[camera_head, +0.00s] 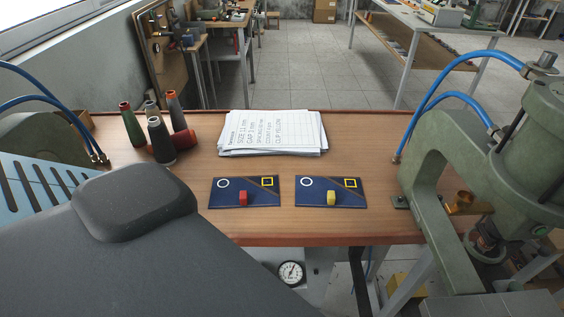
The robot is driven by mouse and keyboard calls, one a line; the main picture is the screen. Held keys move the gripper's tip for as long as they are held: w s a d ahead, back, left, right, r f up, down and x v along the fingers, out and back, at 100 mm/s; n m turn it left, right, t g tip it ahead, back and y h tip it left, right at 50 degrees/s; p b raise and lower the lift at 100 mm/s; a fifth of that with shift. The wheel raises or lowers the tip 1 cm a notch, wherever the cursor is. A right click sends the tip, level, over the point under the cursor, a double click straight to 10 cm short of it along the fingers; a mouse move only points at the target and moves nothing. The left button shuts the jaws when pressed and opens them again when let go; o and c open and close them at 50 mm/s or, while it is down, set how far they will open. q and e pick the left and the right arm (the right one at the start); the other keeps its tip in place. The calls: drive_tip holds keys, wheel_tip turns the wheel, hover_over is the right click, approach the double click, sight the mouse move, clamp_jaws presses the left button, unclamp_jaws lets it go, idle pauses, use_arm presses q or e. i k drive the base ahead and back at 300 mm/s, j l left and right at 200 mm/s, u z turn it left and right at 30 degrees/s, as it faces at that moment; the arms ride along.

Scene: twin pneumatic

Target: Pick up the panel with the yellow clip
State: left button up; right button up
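The panel with the yellow clip (350,196) lies flat on the wooden table, right of centre near the front edge. It is dark blue with a white ring and a yellow square outline, and the yellow clip (331,198) sits at its lower middle. A similar blue panel (223,197) with a red clip (243,198) lies to its left, with a small gap between them. My dark grey arm fills the lower left of the view. Neither gripper shows.
A stack of papers (270,133) with printed text lies behind the panels. A green press (428,150) with blue hoses stands at the right. The wooden table (365,157) is clear around the panels.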

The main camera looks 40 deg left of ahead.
sight(323, 192)
drive_tip(key=u, duration=0.85)
drive_tip(key=z, duration=1.45)
drive_tip(key=k+z, duration=0.3)
drive_tip(key=k+j, duration=0.15)
drive_tip(key=k, duration=0.2)
